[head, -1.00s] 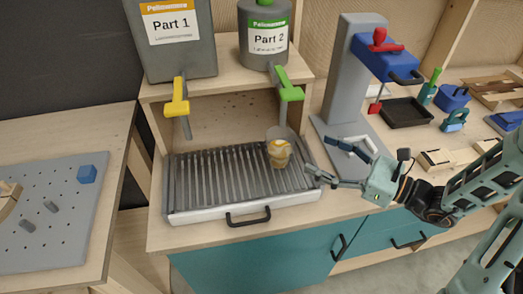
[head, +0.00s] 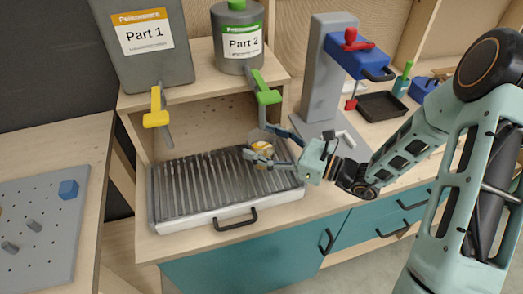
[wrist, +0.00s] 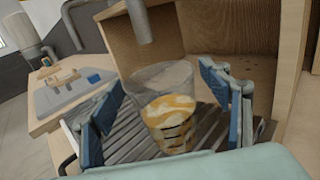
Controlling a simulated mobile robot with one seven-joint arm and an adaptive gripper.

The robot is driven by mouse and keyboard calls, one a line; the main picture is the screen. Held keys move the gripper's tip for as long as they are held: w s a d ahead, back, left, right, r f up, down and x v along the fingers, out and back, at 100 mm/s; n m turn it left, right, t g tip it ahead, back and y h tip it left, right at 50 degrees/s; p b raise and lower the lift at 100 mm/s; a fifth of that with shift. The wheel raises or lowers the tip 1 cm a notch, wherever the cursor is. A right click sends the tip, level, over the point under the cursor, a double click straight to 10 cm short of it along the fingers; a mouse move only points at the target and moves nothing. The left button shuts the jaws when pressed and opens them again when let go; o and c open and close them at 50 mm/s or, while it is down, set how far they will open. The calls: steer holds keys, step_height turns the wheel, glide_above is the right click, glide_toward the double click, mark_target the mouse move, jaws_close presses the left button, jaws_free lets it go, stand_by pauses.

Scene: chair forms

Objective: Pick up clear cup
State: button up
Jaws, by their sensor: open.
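The clear cup (wrist: 167,112) stands upright on the slatted drip tray, with a yellow-and-white swirled content in its lower part. In the head view the cup (head: 262,149) is partly hidden by my gripper (head: 257,158). In the wrist view my gripper (wrist: 165,118) is open, with one blue-padded finger on each side of the cup. The cup is between the fingers, and I see a gap on the left side. Whether the right finger touches it I cannot tell.
The drip tray (head: 180,190) has a black front handle. A yellow tap (head: 156,118) and a green tap (head: 267,96) hang above it, the green one close over the cup. A grey press stand (head: 322,70) is right of the tray. A pegboard (head: 40,220) lies on the left table.

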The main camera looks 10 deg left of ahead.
steer(key=shift+a, duration=0.1)
steer(key=shift+c, duration=0.2)
steer(key=c, duration=0.9)
steer(key=shift+c, duration=0.2)
steer(key=shift+r, duration=0.1)
